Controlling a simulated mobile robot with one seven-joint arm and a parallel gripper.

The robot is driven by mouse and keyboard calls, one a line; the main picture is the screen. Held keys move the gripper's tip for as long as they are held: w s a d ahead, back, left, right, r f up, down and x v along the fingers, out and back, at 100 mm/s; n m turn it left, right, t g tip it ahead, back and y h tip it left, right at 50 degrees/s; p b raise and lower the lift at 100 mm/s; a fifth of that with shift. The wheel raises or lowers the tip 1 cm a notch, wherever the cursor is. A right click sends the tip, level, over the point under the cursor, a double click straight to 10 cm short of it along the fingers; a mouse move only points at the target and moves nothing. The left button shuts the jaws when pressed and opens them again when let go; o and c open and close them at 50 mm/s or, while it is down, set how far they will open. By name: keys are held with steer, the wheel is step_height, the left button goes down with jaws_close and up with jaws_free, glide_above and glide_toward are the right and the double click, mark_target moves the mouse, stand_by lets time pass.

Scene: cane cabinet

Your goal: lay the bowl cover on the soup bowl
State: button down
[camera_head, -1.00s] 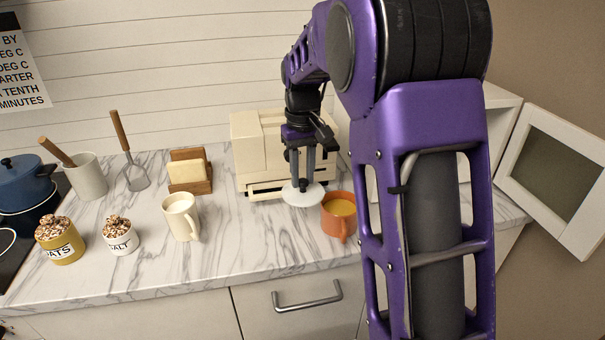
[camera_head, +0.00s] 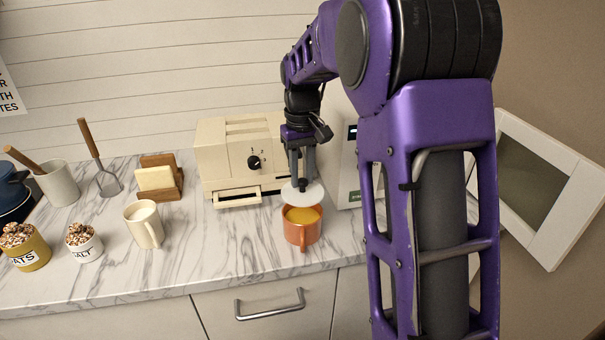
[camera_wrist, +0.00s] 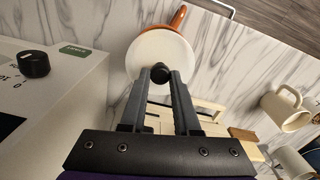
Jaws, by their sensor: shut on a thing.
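The bowl cover (camera_head: 303,196) is a white disc with a dark knob. My gripper (camera_head: 301,182) is shut on the knob and holds the cover roughly level. The soup bowl (camera_head: 302,231) is an orange-brown cup-like bowl with a handle and yellow soup, standing on the marble counter. In the head view the cover is just behind and above the bowl, overlapping its back rim. In the wrist view the cover (camera_wrist: 160,52) hides most of the bowl (camera_wrist: 179,18); the gripper (camera_wrist: 159,74) is on the knob. The gap between cover and bowl cannot be judged exactly.
A cream toaster (camera_head: 235,165) stands behind and left of the bowl. A white appliance (camera_head: 347,170) is to the right, close to the gripper. A cream mug (camera_head: 144,224) is to the left. The counter (camera_head: 225,245) between mug and bowl is clear.

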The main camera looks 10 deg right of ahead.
mark_target(302, 190)
steer(key=shift+f+b, duration=1.55)
steer(key=shift+f, duration=0.35)
steer(key=shift+f+b, duration=0.3)
steer(key=shift+f, duration=0.55)
steer(key=c, duration=0.6)
jaws_free()
steer(key=shift+o, duration=0.2)
